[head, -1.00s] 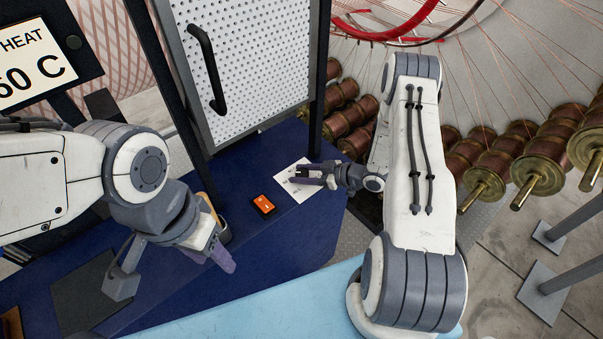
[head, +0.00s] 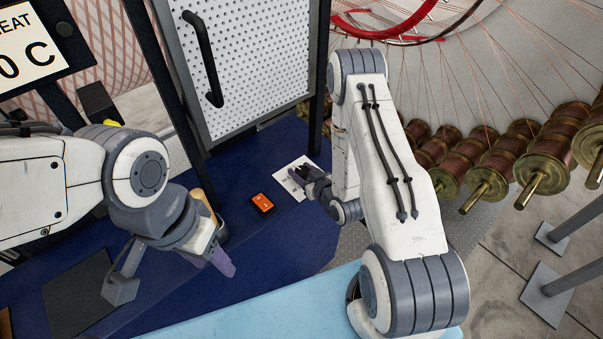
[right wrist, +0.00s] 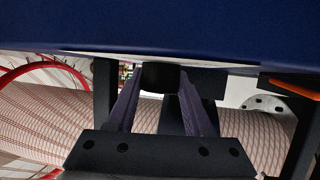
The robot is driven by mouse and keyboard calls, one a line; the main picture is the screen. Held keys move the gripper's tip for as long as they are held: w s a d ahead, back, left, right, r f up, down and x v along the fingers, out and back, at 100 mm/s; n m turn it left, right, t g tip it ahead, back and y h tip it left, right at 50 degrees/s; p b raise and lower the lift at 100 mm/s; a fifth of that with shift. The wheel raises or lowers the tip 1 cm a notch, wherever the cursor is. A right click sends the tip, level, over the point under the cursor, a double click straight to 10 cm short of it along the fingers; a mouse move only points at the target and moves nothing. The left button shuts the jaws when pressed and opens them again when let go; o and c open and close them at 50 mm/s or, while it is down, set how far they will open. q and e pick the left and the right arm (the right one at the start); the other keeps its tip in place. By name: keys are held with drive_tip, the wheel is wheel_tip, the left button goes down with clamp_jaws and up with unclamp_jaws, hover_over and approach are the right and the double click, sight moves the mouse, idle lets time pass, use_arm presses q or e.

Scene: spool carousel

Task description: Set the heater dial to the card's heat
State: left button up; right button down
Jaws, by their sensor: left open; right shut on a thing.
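The heat card (head: 28,48) is at the upper left of the head view, cut by the edge. I read "EAT" and "0 C" on it. A white scale plate (head: 287,185) with small marks lies on the blue cabinet top; its marks are too small to read. The heater dial, a dark round knob (right wrist: 160,77), shows in the right wrist view between the fingers of my right gripper (right wrist: 158,92), which is shut on it. In the head view this gripper (head: 302,175) covers the dial. My left gripper (head: 220,258) is open and empty over the cabinet's front.
An orange switch (head: 262,203) sits left of the scale plate. A white perforated door (head: 255,65) with a black handle (head: 203,58) stands behind. Several copper spools (head: 500,160) stand at the right. A wooden handle (head: 206,204) shows behind my left gripper.

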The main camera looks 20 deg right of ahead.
use_arm(q)
drive_tip(key=shift+f, duration=0.3)
use_arm(e)
drive_tip(key=shift+a+m+h, duration=0.1)
drive_tip(key=shift+m+h, duration=0.5)
drive_tip(key=shift+h, duration=0.3)
drive_tip(key=shift+c, duration=1.5)
unclamp_jaws()
